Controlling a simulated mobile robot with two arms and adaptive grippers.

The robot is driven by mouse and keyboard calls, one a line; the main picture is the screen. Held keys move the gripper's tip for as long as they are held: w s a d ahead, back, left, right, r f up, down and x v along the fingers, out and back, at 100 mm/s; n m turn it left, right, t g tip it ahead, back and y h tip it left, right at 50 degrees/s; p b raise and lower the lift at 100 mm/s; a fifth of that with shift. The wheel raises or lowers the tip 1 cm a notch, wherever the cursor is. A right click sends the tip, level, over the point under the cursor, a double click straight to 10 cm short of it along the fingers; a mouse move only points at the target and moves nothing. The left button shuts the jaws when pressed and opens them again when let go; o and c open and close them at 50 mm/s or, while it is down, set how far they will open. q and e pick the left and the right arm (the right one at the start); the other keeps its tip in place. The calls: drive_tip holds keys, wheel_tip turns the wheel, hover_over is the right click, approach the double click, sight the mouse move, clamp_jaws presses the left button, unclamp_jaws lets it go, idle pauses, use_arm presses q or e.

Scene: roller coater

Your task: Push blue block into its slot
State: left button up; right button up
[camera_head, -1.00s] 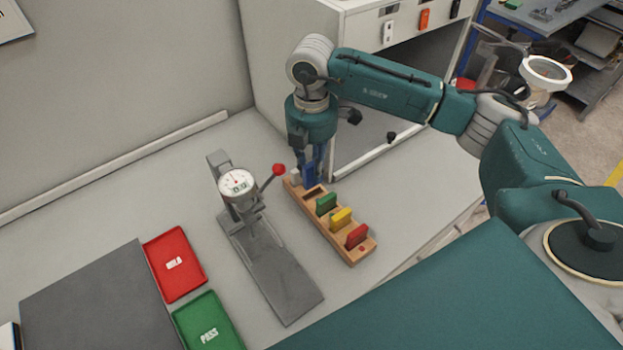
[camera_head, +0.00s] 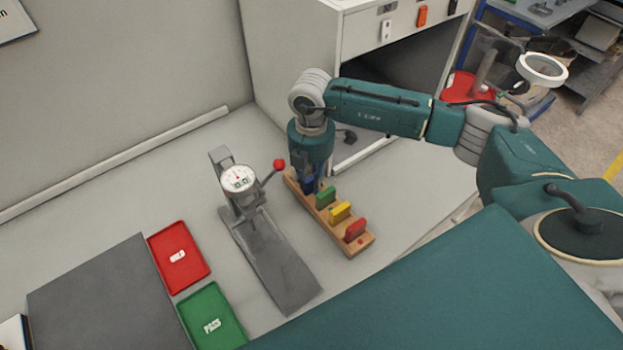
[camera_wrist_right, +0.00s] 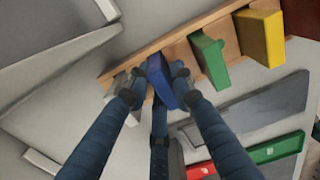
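The wooden rack (camera_head: 328,225) stands on the grey bench and holds upright green (camera_head: 325,196), yellow (camera_head: 340,211) and red (camera_head: 355,230) blocks in a row. My right gripper (camera_head: 306,186) points down over the rack's far end, beside the green block. In the right wrist view, the blue block (camera_wrist_right: 161,82) is between the fingertips of my right gripper (camera_wrist_right: 156,76), which look closed on its sides. The block's end meets the rack at a slot position beside the green block (camera_wrist_right: 210,60). How deep it sits is hidden. My left gripper is not in view.
A dial gauge stand (camera_head: 262,245) with a red-knobbed lever (camera_head: 279,165) stands close left of the rack. A red tray (camera_head: 180,257) and a green tray (camera_head: 212,318) lie further left. A grey cabinet (camera_head: 300,70) stands behind. Bench right of the rack is clear.

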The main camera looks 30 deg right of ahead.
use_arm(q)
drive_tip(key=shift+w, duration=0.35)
use_arm(e)
drive_tip(key=shift+o, duration=0.7)
